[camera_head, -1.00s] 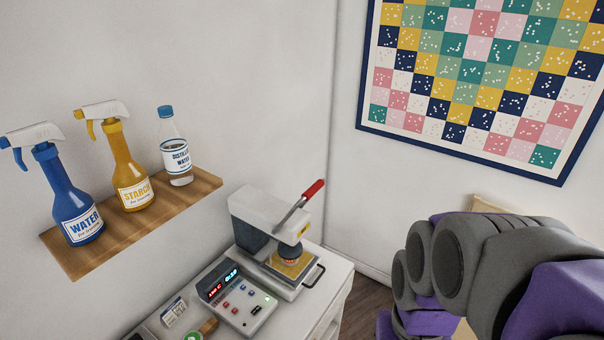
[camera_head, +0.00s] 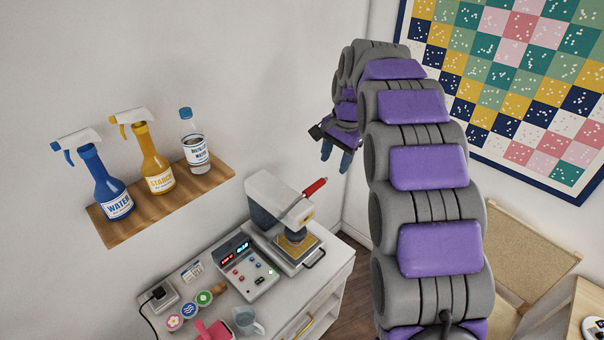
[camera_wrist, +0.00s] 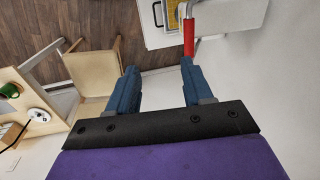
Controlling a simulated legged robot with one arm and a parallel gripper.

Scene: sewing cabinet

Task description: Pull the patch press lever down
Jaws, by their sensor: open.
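The patch press (camera_head: 282,220) stands on the white cabinet top, with its head raised above a yellow patch on its plate. Its lever ends in a red handle (camera_head: 315,187) that points up to the right. In the wrist view the red handle (camera_wrist: 189,38) hangs beyond my right fingertip, close to it in the picture; I cannot tell whether they touch. My gripper (camera_head: 338,155) is open and empty, up and to the right of the handle in the head view. Its two blue fingers (camera_wrist: 158,72) are spread apart in the wrist view, with the handle near the right one.
A wooden shelf (camera_head: 125,222) with spray bottles is on the wall at left. A control box (camera_head: 250,270) sits beside the press, with small pots and a cup in front. A chair (camera_head: 520,245) stands at right. Floor shows between cabinet and chair.

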